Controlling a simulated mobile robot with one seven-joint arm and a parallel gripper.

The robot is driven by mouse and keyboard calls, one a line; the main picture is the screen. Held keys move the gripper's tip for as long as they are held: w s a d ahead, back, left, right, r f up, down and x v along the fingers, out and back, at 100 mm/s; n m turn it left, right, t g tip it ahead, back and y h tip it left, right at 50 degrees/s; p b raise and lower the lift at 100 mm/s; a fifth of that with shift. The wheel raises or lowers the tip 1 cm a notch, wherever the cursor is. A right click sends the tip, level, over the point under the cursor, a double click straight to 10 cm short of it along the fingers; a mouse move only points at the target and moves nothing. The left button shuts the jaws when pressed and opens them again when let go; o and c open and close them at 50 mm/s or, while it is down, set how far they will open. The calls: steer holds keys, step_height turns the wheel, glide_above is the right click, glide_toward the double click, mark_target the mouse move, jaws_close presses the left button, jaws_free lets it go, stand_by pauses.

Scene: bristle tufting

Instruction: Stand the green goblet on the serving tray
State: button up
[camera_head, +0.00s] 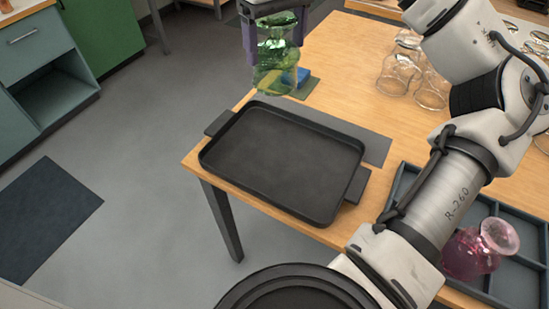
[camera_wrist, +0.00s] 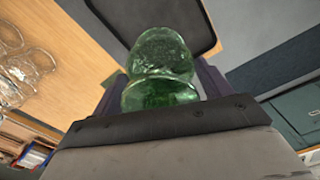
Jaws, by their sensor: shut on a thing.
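The green goblet (camera_head: 277,62) is clear green glass. My gripper (camera_head: 276,40) is shut on it, with a dark finger on each side, and holds it beyond the far left edge of the tray as the head view shows it. In the wrist view the goblet (camera_wrist: 162,70) sits between the fingers, its lower part hidden by the gripper body. The serving tray (camera_head: 338,140) is black, rectangular and empty, with a raised rim and two side handles. It lies near the table's corner. Part of the tray (camera_wrist: 205,28) shows beyond the goblet in the wrist view.
Several clear glasses (camera_head: 398,72) stand on the wooden table (camera_head: 335,55) at the back right. A grey-blue divided tray (camera_head: 519,280) holds a pink glass vessel (camera_head: 474,252) at the lower right. A small blue thing (camera_head: 303,76) lies behind the goblet.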

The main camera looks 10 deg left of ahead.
steer(key=s+d+f+b, duration=0.1)
steer(key=s+d+b, duration=0.2)
steer(key=d, duration=0.6)
steer(key=shift+s+d+m+b, duration=0.3)
steer(key=shift+m+b, duration=0.1)
steer(key=shift+b, duration=0.25)
step_height(320, 180, down, 19)
steer(key=b, duration=0.2)
steer(key=shift+a+f+b, duration=0.1)
steer(key=shift+f+b, duration=0.05)
steer(key=shift+b, duration=0.2)
steer(key=shift+f, duration=0.1)
steer(key=o, duration=1.1)
steer(key=shift+o, duration=0.2)
step_height(320, 180, up, 12)
steer(key=p, duration=0.1)
